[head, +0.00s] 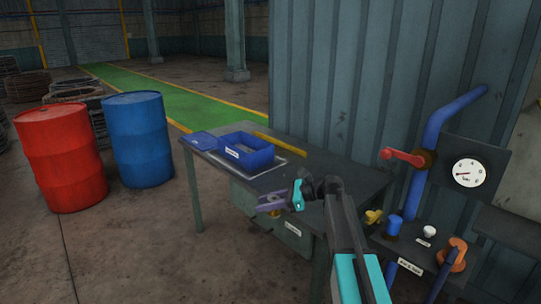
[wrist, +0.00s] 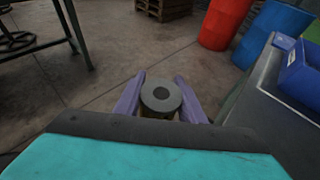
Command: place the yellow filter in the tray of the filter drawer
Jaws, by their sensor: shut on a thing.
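In the head view my gripper (head: 268,205) is over the near edge of the dark table, and the filter is too small there to make out well. A grey-green box with a pale label (head: 293,229) hangs under the table's near edge. It may be the filter drawer; its label is unreadable and no tray shows inside.
The dark table (head: 290,175) bears a labelled blue bin (head: 246,152) and a blue lid-like piece (head: 203,141). Valves, a red lever (head: 402,157) and a gauge (head: 468,173) stand at right. A red drum (head: 60,158) and a blue drum (head: 138,140) stand left. Floor before the table is clear.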

